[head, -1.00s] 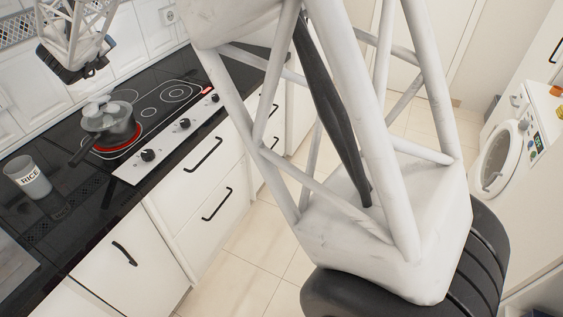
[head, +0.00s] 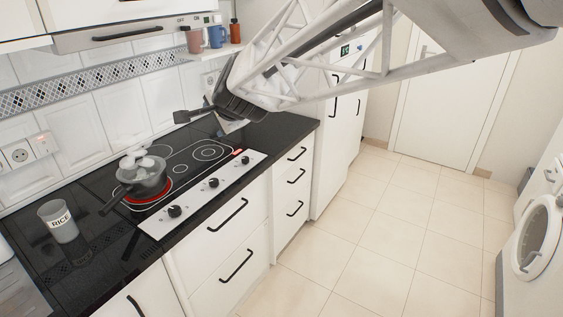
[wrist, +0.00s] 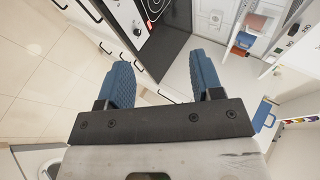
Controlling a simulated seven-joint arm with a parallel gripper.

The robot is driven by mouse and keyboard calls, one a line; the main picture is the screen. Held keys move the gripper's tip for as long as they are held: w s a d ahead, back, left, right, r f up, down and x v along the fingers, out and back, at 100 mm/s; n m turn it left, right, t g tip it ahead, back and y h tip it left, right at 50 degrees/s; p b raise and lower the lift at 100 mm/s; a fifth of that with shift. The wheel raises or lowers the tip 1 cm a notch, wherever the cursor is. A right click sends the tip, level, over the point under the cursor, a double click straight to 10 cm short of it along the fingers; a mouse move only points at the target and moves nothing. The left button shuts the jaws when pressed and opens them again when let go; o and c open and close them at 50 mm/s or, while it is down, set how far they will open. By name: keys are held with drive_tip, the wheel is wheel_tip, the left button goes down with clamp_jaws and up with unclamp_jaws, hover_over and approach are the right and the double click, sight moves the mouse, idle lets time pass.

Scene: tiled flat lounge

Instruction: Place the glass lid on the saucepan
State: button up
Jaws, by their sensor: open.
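A grey saucepan (head: 146,184) with a dark handle pointing front-left stands on a red-glowing ring of the black hob. Pale rounded shapes (head: 138,161) show at its top; I cannot tell whether they are its contents or a lid. I cannot make out a separate glass lid in either view. My gripper (head: 205,117) is in the air above the far right part of the counter, to the right of and above the saucepan. In the wrist view my gripper (wrist: 162,80) has its two blue pads wide apart with nothing between them.
A RICE jar (head: 60,221) stands on the counter (head: 95,262), left of the saucepan. Mugs (head: 216,36) sit on a shelf behind my gripper. The hob knobs (head: 214,183) line the front edge. The tiled floor (head: 370,230) at right is clear.

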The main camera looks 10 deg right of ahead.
drive_tip(key=s+d+f+n+g+h, duration=0.1)
drive_tip(key=s+d+f+n+g, duration=0.1)
drive_tip(key=s+d, duration=0.4)
drive_tip(key=s+d+f+n+g+h, duration=0.2)
drive_tip(key=s+d+f+n, duration=0.3)
drive_tip(key=s, duration=1)
drive_tip(key=s+d+f+n+g+h, duration=0.1)
drive_tip(key=s+d+f+n+g, duration=0.2)
drive_tip(key=s+d, duration=0.4)
drive_tip(key=s+f+n, duration=0.1)
drive_tip(key=s, duration=0.2)
drive_tip(key=shift+s+d, duration=0.15)
drive_tip(key=shift+s, duration=0.25)
